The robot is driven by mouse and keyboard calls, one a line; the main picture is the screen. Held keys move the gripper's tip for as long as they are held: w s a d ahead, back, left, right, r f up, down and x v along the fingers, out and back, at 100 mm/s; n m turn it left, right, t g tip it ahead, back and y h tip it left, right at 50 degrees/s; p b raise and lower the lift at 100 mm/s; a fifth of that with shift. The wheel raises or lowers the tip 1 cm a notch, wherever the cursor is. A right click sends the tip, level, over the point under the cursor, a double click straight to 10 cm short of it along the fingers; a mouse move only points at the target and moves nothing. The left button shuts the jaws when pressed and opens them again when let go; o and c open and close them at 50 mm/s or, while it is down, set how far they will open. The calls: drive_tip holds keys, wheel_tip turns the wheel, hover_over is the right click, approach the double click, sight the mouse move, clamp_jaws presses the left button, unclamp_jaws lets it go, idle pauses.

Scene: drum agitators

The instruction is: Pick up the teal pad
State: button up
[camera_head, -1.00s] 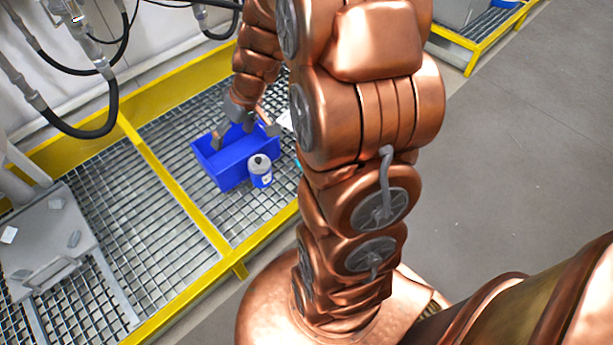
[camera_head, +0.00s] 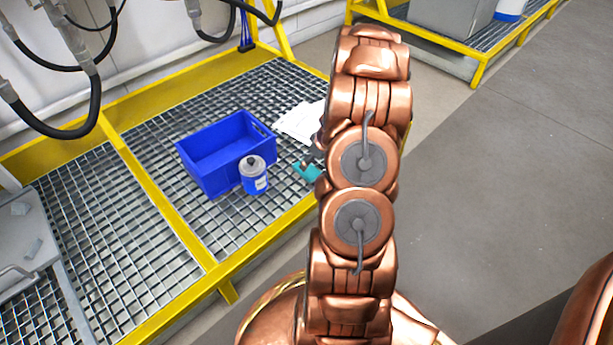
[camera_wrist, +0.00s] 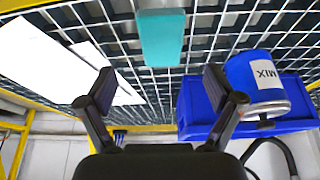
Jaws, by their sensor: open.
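The teal pad (camera_head: 307,171) lies on the metal grating to the right of the blue bin, partly hidden by my arm in the head view. In the wrist view the teal pad (camera_wrist: 162,38) is at the top centre, ahead of my gripper and apart from it. My gripper (camera_wrist: 160,85) is open and empty, its two dark fingers spread wide. In the head view my gripper is mostly hidden behind my arm, close to the pad.
A blue bin (camera_head: 212,158) stands on the grating (camera_head: 165,220). A blue can with a grey top (camera_head: 254,180) stands against its near side; its label reads MIX in the wrist view. White papers (camera_head: 298,122) lie behind the pad. A yellow frame (camera_head: 240,262) edges the platform.

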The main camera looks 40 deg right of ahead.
sight(308, 169)
drive_tip(key=shift+b+x, duration=1.4)
drive_tip(key=shift+x, duration=2.4)
drive_tip(key=shift+a+r, duration=0.1)
drive_tip(key=c, duration=1)
